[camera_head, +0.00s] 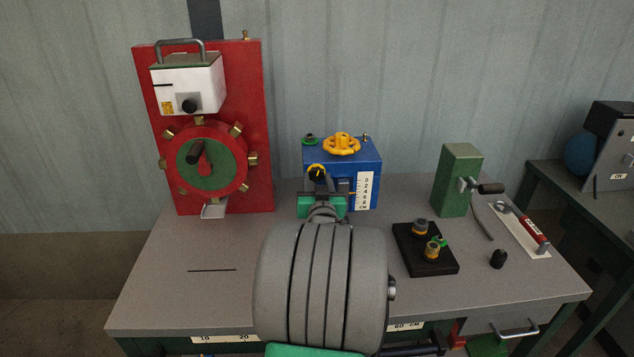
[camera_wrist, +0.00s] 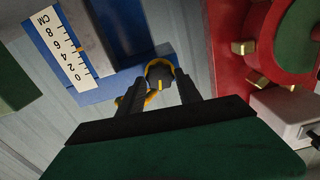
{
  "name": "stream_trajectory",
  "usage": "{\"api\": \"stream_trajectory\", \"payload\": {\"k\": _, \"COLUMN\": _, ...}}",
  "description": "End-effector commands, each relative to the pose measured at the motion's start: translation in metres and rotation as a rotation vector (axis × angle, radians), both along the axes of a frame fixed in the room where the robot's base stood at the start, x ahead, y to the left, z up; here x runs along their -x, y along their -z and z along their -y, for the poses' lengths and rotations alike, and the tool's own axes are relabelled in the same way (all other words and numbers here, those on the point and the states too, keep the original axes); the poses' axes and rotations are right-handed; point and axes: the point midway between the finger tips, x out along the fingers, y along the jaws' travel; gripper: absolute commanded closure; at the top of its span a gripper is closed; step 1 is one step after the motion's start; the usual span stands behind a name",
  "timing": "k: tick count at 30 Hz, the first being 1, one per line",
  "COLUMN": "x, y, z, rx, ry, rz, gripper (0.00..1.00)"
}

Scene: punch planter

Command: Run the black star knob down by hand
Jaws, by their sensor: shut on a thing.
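The black star knob (camera_head: 317,174), with yellow on its rim, is at the front left of the blue box (camera_head: 369,162). In the wrist view the knob (camera_wrist: 160,77) shows as a dark round end with a yellow mark, between the two fingertips. My gripper (camera_head: 319,182) is shut on it, one finger on each side (camera_wrist: 157,88). The fingers and green palm hide the knob's lower part and whatever is below it. A white CM scale (camera_head: 365,191) is on the box's front, right of the knob; it also shows in the wrist view (camera_wrist: 66,48).
A yellow handwheel (camera_head: 341,144) tops the blue box. A red panel (camera_head: 243,125) with a crank wheel stands left. A green block (camera_head: 457,180) with a lever and a black base (camera_head: 440,266) with small fittings stand right.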

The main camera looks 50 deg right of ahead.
Motion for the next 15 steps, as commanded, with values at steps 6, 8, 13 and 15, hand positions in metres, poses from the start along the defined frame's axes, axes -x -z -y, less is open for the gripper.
{"api": "stream_trajectory", "payload": {"k": 6, "x": 0.0007, "y": 0.0003, "z": 0.0005, "rx": -0.001, "ry": 0.002, "rz": 0.001, "gripper": 0.99}}
{"api": "stream_trajectory", "payload": {"k": 8, "x": 0.0007, "y": 0.0013, "z": 0.0006, "rx": -0.01, "ry": 0.002, "rz": 0.011, "gripper": 0.99}}
{"api": "stream_trajectory", "payload": {"k": 13, "x": 0.0005, "y": 0.0046, "z": 0.0007, "rx": -0.119, "ry": 0.0, "rz": 0.14, "gripper": 0.99}}
{"api": "stream_trajectory", "payload": {"k": 15, "x": 0.0005, "y": 0.0046, "z": 0.0008, "rx": -0.182, "ry": 0.0, "rz": 0.212, "gripper": 0.99}}
